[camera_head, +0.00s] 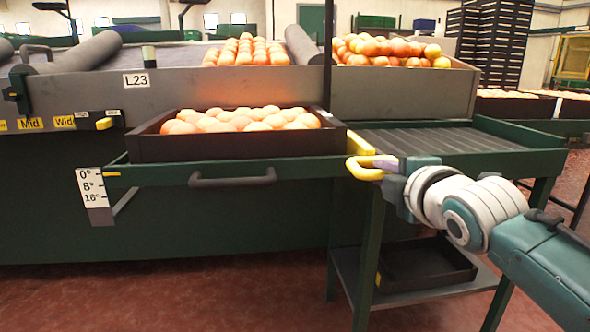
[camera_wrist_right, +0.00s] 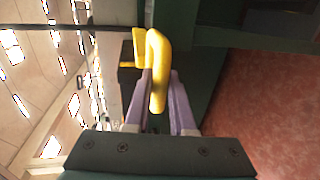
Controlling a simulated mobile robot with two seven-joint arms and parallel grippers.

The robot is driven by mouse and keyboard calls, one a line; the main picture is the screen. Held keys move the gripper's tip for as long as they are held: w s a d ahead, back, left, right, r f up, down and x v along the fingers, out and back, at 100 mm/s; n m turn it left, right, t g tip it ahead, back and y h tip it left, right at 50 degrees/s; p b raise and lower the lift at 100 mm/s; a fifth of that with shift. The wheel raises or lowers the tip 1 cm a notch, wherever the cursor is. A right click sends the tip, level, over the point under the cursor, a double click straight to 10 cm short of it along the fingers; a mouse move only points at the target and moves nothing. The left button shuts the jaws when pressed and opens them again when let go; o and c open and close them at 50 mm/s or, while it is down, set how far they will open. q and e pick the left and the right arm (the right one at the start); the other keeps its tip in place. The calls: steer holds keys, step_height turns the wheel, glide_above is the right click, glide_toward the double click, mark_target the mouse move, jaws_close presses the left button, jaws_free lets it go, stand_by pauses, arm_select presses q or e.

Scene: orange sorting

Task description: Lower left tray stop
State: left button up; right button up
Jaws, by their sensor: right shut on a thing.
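The yellow tray stop (camera_head: 358,168) is a bent, rounded bar at the right end of the green tilting shelf (camera_head: 150,176), close to the dark tray's lower right corner. My right gripper (camera_head: 384,164) reaches in from the right and is shut on this stop. In the right wrist view, the yellow bar (camera_wrist_right: 157,62) stands upright between the purple fingers of my gripper (camera_wrist_right: 161,95). A dark tray (camera_head: 232,147) full of oranges sits on the shelf, left of the stop. My left gripper is not in view.
A grey roller table (camera_head: 430,138) in a green frame stands to the right, with a dark empty crate (camera_head: 428,266) on its lower shelf. Red floor in front is clear.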

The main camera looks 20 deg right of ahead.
jaws_close()
stand_by(0.8)
step_height(320, 180, down, 6)
steer(key=b, duration=0.3)
steer(key=shift+s+r, duration=0.1)
steer(key=shift+r, duration=0.15)
steer(key=o, duration=0.5)
jaws_free()
steer(key=shift+o, duration=1)
steer(key=shift+r, duration=0.2)
